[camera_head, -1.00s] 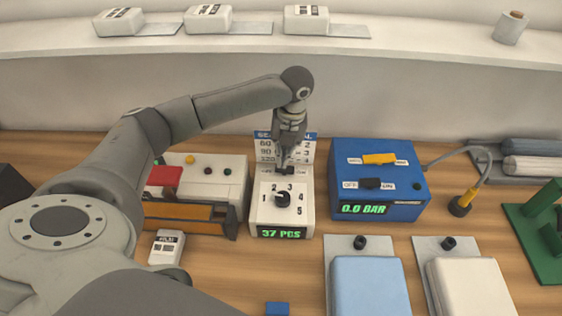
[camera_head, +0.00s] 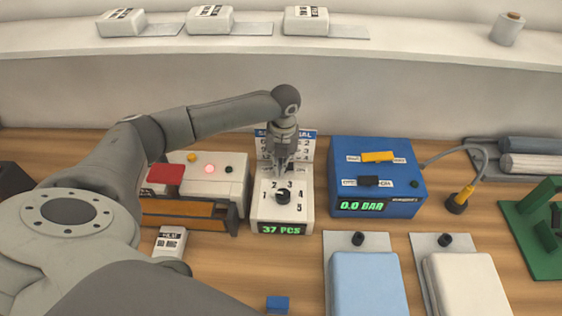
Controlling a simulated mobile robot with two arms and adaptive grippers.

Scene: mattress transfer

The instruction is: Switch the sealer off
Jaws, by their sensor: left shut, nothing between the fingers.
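A white control box (camera_head: 262,216) with a black knob (camera_head: 283,196), numbers 1 to 5 and a green "37 PCS" display stands at the middle of the bench. My left gripper (camera_head: 281,172) points down at its back edge, shut and empty, and hides part of a label there that seems to end in "ON". The switch beside it is hidden, and I cannot tell whether the gripper touches it. My right gripper is not in view.
A printed chart (camera_head: 306,146) stands behind the control box. A blue pump box (camera_head: 345,180) reading "0.0 BAR" is to the right. Blue (camera_head: 368,285) and white (camera_head: 468,285) pads lie in front. A green stand (camera_head: 535,240) is at the far right.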

